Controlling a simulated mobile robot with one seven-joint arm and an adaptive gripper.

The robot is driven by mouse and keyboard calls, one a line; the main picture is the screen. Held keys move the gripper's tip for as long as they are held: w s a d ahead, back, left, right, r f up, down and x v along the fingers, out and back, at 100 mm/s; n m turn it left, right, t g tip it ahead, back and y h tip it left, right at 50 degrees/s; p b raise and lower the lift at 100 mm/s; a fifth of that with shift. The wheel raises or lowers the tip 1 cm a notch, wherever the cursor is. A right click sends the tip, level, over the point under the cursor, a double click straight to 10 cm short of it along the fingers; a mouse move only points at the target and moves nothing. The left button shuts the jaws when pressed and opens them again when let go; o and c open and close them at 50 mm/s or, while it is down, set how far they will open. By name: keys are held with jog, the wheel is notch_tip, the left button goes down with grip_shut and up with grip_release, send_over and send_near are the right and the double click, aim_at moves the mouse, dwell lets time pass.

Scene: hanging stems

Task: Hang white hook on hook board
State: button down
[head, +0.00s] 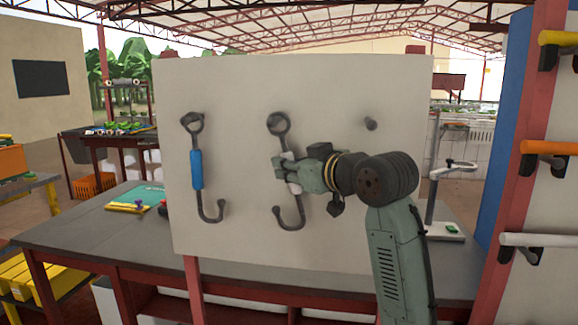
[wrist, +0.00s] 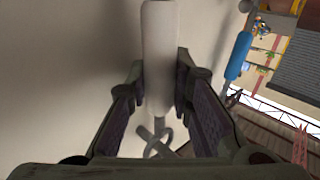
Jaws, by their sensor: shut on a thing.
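The white hook (head: 292,214) is a dark metal rod with a ring at the top, a curved hook at the bottom and a white sleeve. It is upright in front of the hook board (head: 330,82), left of its middle. My gripper (head: 287,173) is shut on the white sleeve, partly covering it. In the wrist view the white sleeve (wrist: 158,50) lies between both fingers (wrist: 158,92). The ring is at the height of the board's pegs; I cannot tell whether a peg passes through it. A blue hook (head: 196,168) hangs on the board to the left. A bare peg (head: 370,124) shows at the right.
A grey table (head: 90,238) stands under and behind the board. A red-framed rack with yellow (head: 558,38), orange (head: 550,147) and white (head: 545,240) bars stands close at the right. In the wrist view the blue hook (wrist: 238,55) shows at the right.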

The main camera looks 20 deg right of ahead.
jog(key=c, duration=1.4)
grip_release()
jog(key=shift+o, duration=0.2)
